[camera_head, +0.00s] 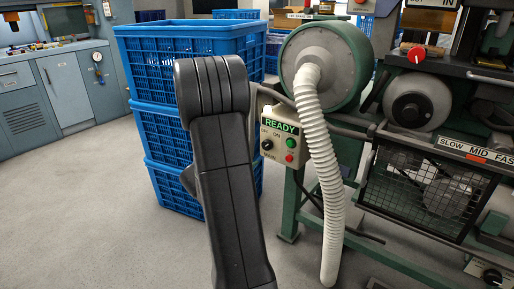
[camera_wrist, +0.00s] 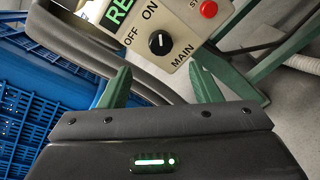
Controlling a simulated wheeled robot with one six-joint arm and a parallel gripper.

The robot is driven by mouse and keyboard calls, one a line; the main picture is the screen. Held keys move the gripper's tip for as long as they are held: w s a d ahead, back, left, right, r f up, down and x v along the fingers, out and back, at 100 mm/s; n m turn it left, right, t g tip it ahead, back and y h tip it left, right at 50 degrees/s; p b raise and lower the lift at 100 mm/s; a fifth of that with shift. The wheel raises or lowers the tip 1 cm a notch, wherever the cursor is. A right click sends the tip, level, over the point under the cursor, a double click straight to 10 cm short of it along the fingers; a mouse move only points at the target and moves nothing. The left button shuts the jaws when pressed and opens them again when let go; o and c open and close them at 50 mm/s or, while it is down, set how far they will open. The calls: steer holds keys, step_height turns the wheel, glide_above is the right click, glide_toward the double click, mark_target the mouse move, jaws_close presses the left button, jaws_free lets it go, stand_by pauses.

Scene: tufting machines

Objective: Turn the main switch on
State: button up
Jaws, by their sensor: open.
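The main switch is a round black knob (camera_wrist: 162,42) with a white mark, on a cream control box (camera_wrist: 190,15). OFF, ON and MAIN are printed around it. I cannot tell for sure which label the mark points to. In the head view the knob (camera_head: 267,145) sits at the left of the box (camera_head: 283,123), under a green READY sign (camera_head: 281,126). My gripper (camera_wrist: 157,72) is open and empty, its two green fingers apart. The knob shows just beyond the gap between the fingertips, with no contact visible. In the head view my arm hides the gripper.
A green button (camera_head: 290,142) and a red button (camera_head: 289,157) are right of the knob. A white ribbed hose (camera_head: 325,170) hangs close to the box's right. Stacked blue crates (camera_head: 165,135) stand left of it. A green-framed machine (camera_head: 420,190) fills the right.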

mark_target(265, 146)
steer(key=v, duration=0.4)
steer(key=shift+d, duration=0.1)
steer(key=b+x, duration=0.2)
steer(key=x, duration=1.1)
steer(key=shift+w, duration=0.1)
steer(key=shift+w+d, duration=0.2)
steer(key=shift+w, duration=0.1)
steer(key=shift+s, duration=0.1)
